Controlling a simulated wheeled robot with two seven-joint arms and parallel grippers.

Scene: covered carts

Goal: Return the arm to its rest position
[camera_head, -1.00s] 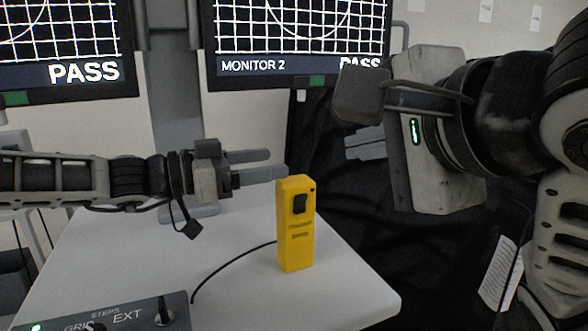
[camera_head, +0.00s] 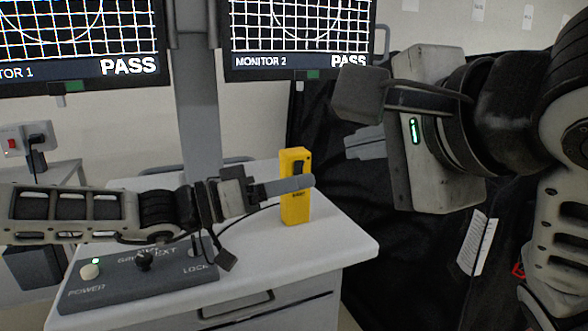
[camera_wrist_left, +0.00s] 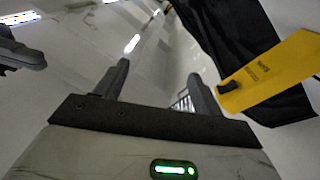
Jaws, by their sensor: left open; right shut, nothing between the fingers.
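My left arm comes in from the left in the head view. Its gripper (camera_head: 288,186) is over the white cart top, in front of the upper part of a yellow handheld device (camera_head: 297,208). In the left wrist view the two fingers of my left gripper (camera_wrist_left: 161,82) are spread apart with nothing between them. The yellow device (camera_wrist_left: 275,72) shows there to the right, outside the fingers; whether it touches them I cannot tell. My right gripper (camera_head: 366,143) is raised at the right, its fingers together and empty, partly hidden by its wrist.
The white cart (camera_head: 335,240) carries a grey control box (camera_head: 140,275) with knobs at the front left, below my left arm. Two monitors (camera_head: 300,35) reading PASS stand behind. A black cover (camera_head: 325,125) hangs behind and right of the cart.

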